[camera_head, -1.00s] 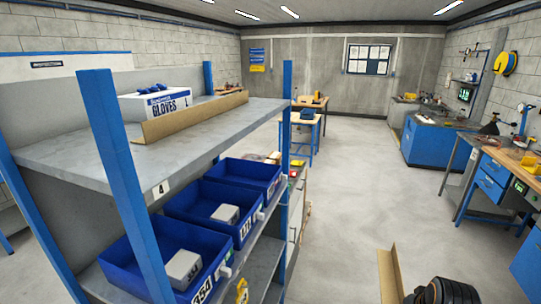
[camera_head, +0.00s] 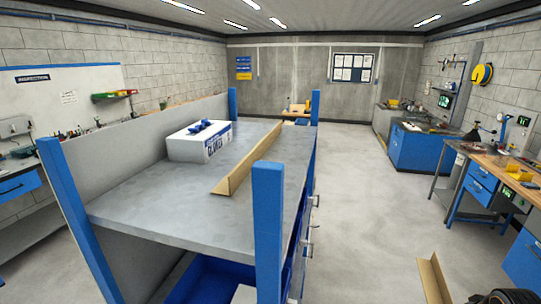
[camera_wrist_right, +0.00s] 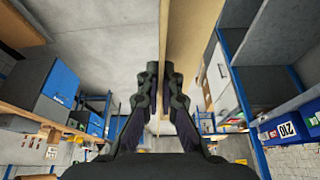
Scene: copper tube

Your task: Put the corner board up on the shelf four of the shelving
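One brown corner board (camera_head: 434,280) stands at the bottom right of the head view, its lower end cut off by the frame edge. In the right wrist view a corner board (camera_wrist_right: 192,40) runs up from between the fingers of my right gripper (camera_wrist_right: 165,75), which is shut on it. Another corner board (camera_head: 248,162) lies lengthwise on the grey top shelf (camera_head: 165,205) of the shelving, near its right side. The shelf number label is not visible now. My left gripper is not in view.
A white glove box (camera_head: 195,145) sits on the same shelf, left of the board lying there. Blue posts (camera_head: 267,225) rise at the shelf corners. Blue bins (camera_head: 200,280) are underneath. Open floor (camera_head: 365,190) lies right of the shelving; workbenches stand farther right.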

